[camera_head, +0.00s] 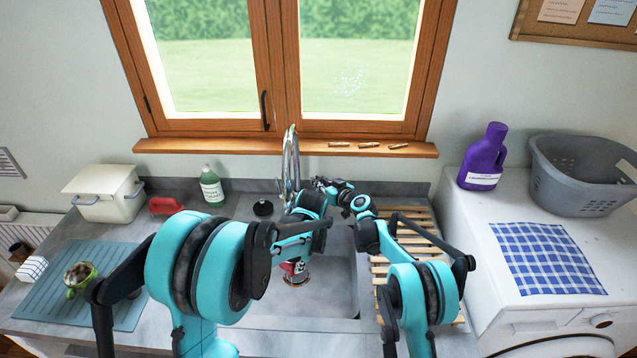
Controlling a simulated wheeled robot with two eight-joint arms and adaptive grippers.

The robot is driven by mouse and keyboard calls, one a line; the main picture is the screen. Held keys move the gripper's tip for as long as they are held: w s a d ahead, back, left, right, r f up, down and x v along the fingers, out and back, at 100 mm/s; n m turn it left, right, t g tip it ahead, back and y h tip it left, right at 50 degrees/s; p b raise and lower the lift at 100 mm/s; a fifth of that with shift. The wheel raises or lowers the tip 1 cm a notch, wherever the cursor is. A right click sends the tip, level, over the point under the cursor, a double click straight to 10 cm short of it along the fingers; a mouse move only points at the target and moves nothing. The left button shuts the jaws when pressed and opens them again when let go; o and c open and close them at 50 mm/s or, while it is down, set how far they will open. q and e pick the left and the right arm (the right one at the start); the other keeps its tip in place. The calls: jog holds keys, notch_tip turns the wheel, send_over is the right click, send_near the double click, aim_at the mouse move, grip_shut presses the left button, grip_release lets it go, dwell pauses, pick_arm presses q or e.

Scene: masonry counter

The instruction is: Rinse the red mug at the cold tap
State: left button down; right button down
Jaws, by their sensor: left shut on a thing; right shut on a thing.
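The red mug (293,268) is in the sink, below the tap and just above the drain. Only a small part of it shows; my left arm hides the rest. My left gripper (300,258) is shut on the mug and mostly hidden by my own arm. The chrome tap (291,160) rises at the back of the sink, its spout arching over it. My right gripper (320,184) is shut at the right side of the tap, on what looks like its handle; the handle itself is too small to make out. I cannot tell whether water is running.
A green bottle (212,186), red brush-like item (165,205) and cream bin (105,193) stand left of the sink. A wooden rack (412,228) lies right; a purple bottle (484,158) and grey basket (580,180) stand beyond.

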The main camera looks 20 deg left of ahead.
jog(key=c, duration=1.6)
grip_release()
jog(key=v, duration=1.2)
jog(key=shift+w, duration=0.1)
pick_arm(q)
jog(key=s, duration=0.8)
